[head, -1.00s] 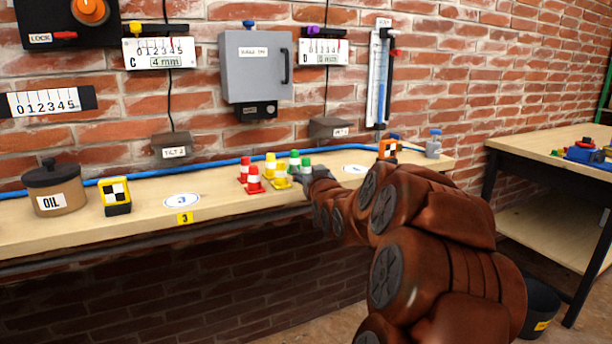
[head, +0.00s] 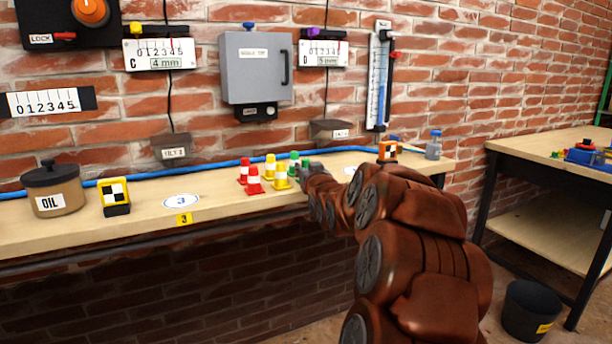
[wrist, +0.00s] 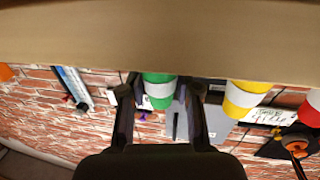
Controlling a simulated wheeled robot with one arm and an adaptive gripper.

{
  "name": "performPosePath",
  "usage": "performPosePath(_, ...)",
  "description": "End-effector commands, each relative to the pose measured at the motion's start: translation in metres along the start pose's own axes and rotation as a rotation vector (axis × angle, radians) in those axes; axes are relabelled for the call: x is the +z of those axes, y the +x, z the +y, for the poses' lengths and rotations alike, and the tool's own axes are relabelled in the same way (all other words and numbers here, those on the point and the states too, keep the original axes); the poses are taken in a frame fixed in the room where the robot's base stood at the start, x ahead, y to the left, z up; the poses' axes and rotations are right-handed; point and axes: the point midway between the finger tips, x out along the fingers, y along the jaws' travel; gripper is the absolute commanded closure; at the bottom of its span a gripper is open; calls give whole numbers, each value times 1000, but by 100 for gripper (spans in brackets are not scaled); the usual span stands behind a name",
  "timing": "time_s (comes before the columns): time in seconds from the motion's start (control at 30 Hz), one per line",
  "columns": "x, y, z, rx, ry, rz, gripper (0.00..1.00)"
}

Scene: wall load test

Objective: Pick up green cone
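Two green cones with white bands stand on the wall bench, one at the back (head: 294,158) and one by my gripper (head: 305,162). My gripper (head: 309,170) is small and dark in the head view, at the right end of the cone group. In the wrist view, which is upside down, my gripper (wrist: 158,88) is open, with one finger on each side of a green cone (wrist: 158,92). Gaps show between the cone and both fingers. I cannot tell how deep the cone sits between them.
Yellow cones (head: 281,178) and red cones (head: 254,181) stand close to the left of the green ones; a yellow cone (wrist: 243,98) is also in the wrist view. A blue hose (head: 225,162) runs behind.

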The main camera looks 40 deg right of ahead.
Motion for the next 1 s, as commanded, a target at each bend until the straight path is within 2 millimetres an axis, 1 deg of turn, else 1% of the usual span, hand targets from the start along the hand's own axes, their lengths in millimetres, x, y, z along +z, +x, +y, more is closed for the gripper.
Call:
performPosePath(0.03,0,0,0,0,0,0,80)
performPosePath(0.23,0,0,0,0,0,0,100)
performPosePath(0.57,-3,0,0,0,0,1,100)
performPosePath(0.97,-39,0,-1,-1,0,3,100)
performPosePath(1.0,-37,-3,-1,-1,0,1,100)
